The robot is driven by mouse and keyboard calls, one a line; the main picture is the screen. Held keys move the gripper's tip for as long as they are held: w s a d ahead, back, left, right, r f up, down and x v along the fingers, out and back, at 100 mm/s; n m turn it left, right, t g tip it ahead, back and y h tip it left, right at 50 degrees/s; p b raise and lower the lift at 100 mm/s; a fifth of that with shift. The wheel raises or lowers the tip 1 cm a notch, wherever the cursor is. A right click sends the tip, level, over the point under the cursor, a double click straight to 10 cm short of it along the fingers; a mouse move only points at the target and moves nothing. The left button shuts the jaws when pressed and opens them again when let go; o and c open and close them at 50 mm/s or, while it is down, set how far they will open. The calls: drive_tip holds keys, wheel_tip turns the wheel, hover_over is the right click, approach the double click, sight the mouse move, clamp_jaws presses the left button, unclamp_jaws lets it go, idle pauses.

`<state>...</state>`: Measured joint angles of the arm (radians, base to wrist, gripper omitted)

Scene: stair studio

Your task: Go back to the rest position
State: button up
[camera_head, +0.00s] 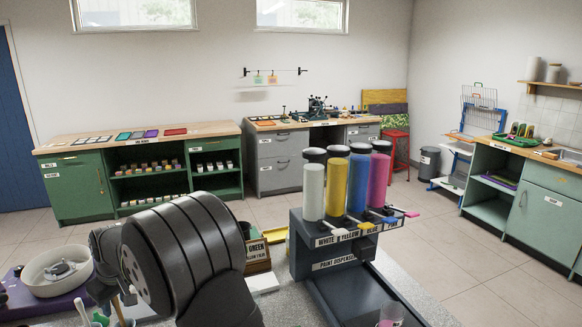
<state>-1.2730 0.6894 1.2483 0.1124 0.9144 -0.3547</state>
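A thick dark ribbed arm link of mine fills the lower left middle of the view. My gripper (118,290) seems to be the small grey part at the left end of this link, above the worktop. Its fingers are small and partly hidden by the link, so I cannot see whether they are open or shut. I see no object clearly held.
A paint dispenser (325,250) with white, yellow, blue and pink cylinders stands right of my arm. A white bowl (57,271) sits on a purple surface at left. A small wooden box (257,257) stands behind my arm. A clear cup (391,315) is at the front edge.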

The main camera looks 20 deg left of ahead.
drive_tip(key=shift+r, duration=1.85)
